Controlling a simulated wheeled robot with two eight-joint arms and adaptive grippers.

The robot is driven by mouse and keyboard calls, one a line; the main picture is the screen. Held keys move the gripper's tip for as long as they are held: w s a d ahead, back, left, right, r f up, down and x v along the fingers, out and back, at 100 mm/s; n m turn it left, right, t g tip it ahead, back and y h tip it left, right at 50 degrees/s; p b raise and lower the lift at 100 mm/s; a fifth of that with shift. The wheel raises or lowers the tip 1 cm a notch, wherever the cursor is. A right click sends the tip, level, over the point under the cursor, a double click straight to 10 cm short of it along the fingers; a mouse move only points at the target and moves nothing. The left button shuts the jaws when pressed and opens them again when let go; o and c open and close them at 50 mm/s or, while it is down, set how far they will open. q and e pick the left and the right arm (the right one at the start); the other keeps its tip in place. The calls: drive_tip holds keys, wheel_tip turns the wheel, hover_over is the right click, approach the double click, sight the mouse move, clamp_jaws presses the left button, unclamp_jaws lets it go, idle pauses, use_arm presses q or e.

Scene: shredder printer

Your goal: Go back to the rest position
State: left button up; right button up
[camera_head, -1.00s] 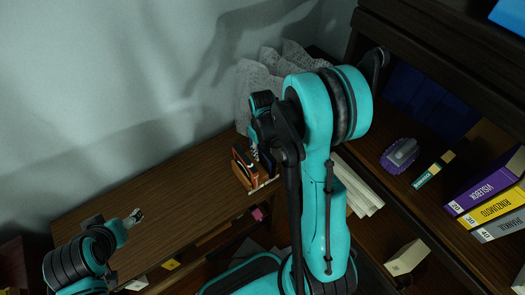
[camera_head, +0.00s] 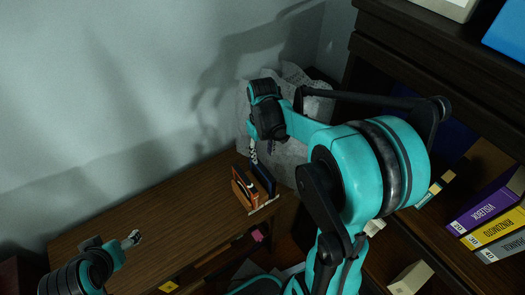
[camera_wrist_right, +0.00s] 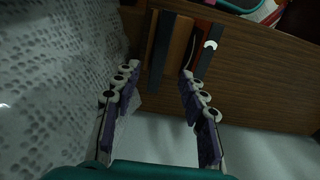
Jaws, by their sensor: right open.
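My right gripper (camera_head: 253,152) points down beside the grey textured object, above the far end of the wooden desk. In the right wrist view its two fingers stand apart with nothing between them, so the right gripper (camera_wrist_right: 160,72) is open and empty. Beyond the fingertips is a small holder (camera_head: 245,192) with dark and orange items. My left gripper (camera_head: 133,238) is at the lower left, over the desk; only its small tip shows and its jaws are too small to judge.
The brown desk (camera_head: 140,215) runs along the pale wall and is mostly bare. A grey, dimpled object (camera_head: 300,85) stands in the corner. A dark shelf with purple (camera_head: 485,205), yellow (camera_head: 495,232) and grey binders is at the right. A white box (camera_head: 410,278) lies lower right.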

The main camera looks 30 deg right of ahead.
drive_tip(key=shift+r, duration=0.35)
idle(0.4)
drive_tip(key=s+a+r+m+t, duration=0.1)
drive_tip(key=s+a+r+t, duration=0.4)
drive_tip(key=s+a, duration=0.5)
drive_tip(key=shift+s+a+r+t, duration=0.3)
drive_tip(key=shift+s+t, duration=0.2)
drive_tip(key=shift+t, duration=0.6)
idle(0.8)
